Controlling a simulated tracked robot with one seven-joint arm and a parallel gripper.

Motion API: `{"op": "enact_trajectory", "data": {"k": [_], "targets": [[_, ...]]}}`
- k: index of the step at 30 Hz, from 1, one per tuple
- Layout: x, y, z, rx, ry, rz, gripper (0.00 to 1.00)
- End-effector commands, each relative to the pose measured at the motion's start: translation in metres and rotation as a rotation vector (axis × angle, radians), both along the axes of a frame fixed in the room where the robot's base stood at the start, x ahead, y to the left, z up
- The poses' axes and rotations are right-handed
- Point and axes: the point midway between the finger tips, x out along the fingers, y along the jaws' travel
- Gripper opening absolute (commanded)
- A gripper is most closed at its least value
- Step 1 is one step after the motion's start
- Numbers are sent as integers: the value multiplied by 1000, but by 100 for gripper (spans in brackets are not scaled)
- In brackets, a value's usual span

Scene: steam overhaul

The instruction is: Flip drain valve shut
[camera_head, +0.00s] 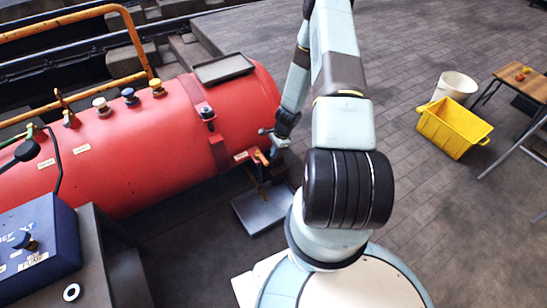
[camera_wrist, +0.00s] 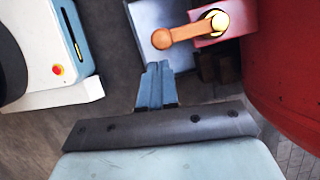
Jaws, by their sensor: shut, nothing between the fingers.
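The drain valve has an orange lever (camera_head: 262,157) low on the near right end of the red tank (camera_head: 150,150). In the wrist view the lever (camera_wrist: 180,36) points left from its brass pivot (camera_wrist: 220,22) on a red block (camera_wrist: 208,38), ending in a rounded knob. My gripper (camera_head: 270,142) is beside the valve in the head view. In the wrist view my gripper's fingers (camera_wrist: 157,72) are together and empty, just below the knob, with a small gap visible between them and the lever. The depth of that gap is hard to tell.
A grey tray (camera_head: 265,210) lies on the floor beneath the valve. A blue box (camera_head: 35,240) stands on a bench at the lower left. A yellow crate (camera_head: 452,127), a white bucket (camera_head: 456,86) and a wooden table (camera_head: 525,80) are at the right. The paved floor between is clear.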

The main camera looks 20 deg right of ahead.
Motion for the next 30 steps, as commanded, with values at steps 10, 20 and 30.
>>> {"op": "enact_trajectory", "data": {"k": [10,20,30], "targets": [[-6,-15,48,2,11,4,0],[-8,-18,63,4,16,5,0],[-8,-16,62,4,17,7,0]]}}
